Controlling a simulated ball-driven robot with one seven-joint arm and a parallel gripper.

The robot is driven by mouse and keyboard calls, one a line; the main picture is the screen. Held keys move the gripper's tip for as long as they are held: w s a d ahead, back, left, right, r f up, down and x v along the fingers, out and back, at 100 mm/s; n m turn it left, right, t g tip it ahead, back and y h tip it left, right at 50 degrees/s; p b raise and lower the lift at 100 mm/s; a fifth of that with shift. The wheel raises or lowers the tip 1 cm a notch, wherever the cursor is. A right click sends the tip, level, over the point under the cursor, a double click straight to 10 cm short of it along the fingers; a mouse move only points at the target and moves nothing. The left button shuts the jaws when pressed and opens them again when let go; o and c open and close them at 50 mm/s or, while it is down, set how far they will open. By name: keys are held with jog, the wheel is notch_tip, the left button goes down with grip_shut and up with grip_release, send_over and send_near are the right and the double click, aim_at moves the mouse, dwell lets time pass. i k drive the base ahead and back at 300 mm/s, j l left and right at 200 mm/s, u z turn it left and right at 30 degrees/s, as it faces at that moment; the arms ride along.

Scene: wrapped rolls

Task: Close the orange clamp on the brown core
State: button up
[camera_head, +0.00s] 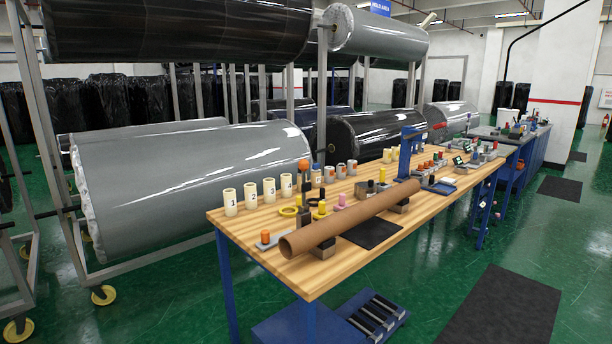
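The brown core (350,220) is a long hollow tube lying on dark support blocks on the wooden table, its open end toward the front left. No orange clamp can be made out for certain. One orange part is a round knob (304,166) on a post behind the core. Another is a small orange cylinder (265,237) on a grey plate, left of the core's open end and apart from it. Both are too small to tell whether either is a clamp, or open or shut. My gripper is not in view.
The wooden table (318,280) also carries numbered cream cylinders (250,196), yellow rings (289,212) and a black mat (372,233). A large grey wrapped roll (195,180) on a rack stands behind it.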

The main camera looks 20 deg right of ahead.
aim_at(303, 164)
jog(key=i+z, duration=0.1)
jog(key=i, duration=0.25)
jog(key=i+j+u, duration=0.1)
jog(key=i+u, duration=0.2)
jog(key=i, duration=0.3)
jog(key=i+u, duration=0.3)
jog(key=i, duration=0.3)
jog(key=i+l+u, duration=0.25)
jog(key=i, duration=0.3)
